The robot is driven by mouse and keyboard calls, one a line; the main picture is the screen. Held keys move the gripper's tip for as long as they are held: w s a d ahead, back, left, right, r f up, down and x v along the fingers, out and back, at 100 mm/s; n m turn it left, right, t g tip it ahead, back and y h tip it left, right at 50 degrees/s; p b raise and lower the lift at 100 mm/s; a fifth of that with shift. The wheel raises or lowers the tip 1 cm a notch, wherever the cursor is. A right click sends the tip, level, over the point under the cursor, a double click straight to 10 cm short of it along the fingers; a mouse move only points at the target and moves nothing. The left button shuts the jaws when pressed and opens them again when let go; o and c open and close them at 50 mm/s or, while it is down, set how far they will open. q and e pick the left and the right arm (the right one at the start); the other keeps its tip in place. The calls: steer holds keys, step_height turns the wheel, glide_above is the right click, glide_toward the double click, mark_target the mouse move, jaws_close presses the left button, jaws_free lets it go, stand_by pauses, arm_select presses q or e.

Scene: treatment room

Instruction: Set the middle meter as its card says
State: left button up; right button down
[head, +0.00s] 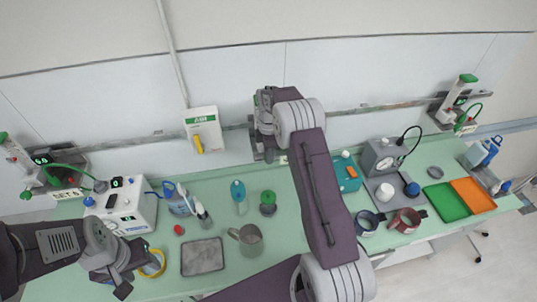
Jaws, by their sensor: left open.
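The middle meter (257,128) hangs on the wall rail and is mostly hidden behind my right arm; only its left edge and a bit of green show. My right gripper (266,110) is at the meter, with the wrist in front of it. I cannot make out its fingers or whether they touch a knob. No readable setting card for this meter shows; a small pale patch (283,160) lies just below it. My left gripper (124,270) is open and empty above the counter's left front, near a yellow ring (153,264).
Similar meters hang at the left (50,168) and right (460,103). A white wall box (203,130) stands left of the middle one. The green counter (285,235) holds a grey tray (203,257), a metal jug (249,240), bottles, mugs (405,220) and coloured trays (446,203).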

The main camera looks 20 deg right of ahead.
steer(key=shift+s+a, duration=0.1)
steer(key=shift+a+h, duration=0.15)
steer(key=shift+h, duration=0.55)
steer(key=shift+a+f+g+h+p, duration=0.15)
steer(key=shift+g+h+p, duration=0.3)
steer(key=shift+h, duration=0.45)
steer(key=shift+a+f+g+h+b, duration=0.1)
steer(key=shift+a+g+h+b, duration=0.1)
steer(key=shift+h, duration=0.65)
steer(key=shift+a+f+g+h+b, duration=0.1)
steer(key=shift+g+h, duration=0.05)
steer(key=shift+h, duration=0.7)
steer(key=c, duration=1.4)
jaws_free()
steer(key=shift+o, duration=0.4)
steer(key=shift+r, duration=0.15)
